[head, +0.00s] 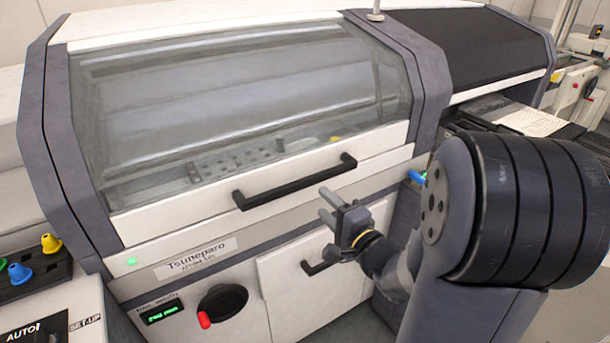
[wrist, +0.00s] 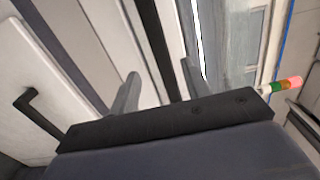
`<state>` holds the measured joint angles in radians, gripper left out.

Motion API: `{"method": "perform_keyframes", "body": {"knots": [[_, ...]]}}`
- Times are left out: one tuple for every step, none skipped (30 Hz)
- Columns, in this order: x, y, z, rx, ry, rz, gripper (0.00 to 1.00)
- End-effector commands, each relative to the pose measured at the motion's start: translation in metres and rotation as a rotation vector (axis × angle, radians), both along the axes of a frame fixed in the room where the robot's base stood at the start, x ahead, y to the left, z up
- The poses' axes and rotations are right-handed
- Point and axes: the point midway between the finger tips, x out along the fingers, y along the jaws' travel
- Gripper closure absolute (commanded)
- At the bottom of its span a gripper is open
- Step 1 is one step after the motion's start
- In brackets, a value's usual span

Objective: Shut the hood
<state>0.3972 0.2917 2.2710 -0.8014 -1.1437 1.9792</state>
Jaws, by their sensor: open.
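The hood (head: 240,85) is a clear curved window in a white frame on the grey machine. It looks lowered, its lower edge lying along the front panel with no clear gap. Its black bar handle (head: 295,182) runs along the lower white edge. In the wrist view my gripper (wrist: 158,90) has a finger on each side of a dark bar (wrist: 158,45), which looks like the hood handle. I cannot tell its distance.
A lower white door with a black handle (head: 328,258) is under my gripper; this handle shows in the wrist view (wrist: 36,108). A red-tipped rotary switch (head: 222,303) is lower left. A blue knob (head: 417,177) is right of the hood. A second dark hood (head: 470,50) stands behind right.

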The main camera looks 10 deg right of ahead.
Motion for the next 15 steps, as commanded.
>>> {"method": "perform_keyframes", "body": {"knots": [[0.007,0.003,0.0,-0.002,-0.002,0.004,0.55],[0.011,0.005,-0.001,-0.002,-0.002,0.005,0.55],[0.017,0.007,-0.001,-0.002,-0.001,0.005,0.55],[0.023,0.009,-0.001,-0.003,-0.001,0.005,0.55],[0.029,0.011,0.0,-0.003,-0.002,0.005,0.55],[0.037,0.014,-0.001,-0.003,0.0,0.005,0.55],[0.043,0.016,0.0,-0.002,-0.001,0.005,0.55],[0.048,0.017,0.0,-0.003,-0.002,0.004,0.55],[0.056,0.019,0.0,-0.003,-0.001,0.004,0.55],[0.061,0.021,0.0,-0.003,-0.001,0.003,0.55],[0.066,0.022,0.0,-0.003,-0.002,0.003,0.55],[0.071,0.025,0.0,-0.004,-0.001,0.003,0.55],[0.075,0.025,0.0,-0.004,-0.001,0.001,0.55],[0.079,0.026,0.0,-0.004,-0.001,0.001,0.55],[0.083,0.028,0.0,-0.005,-0.002,0.001,0.55]]}}
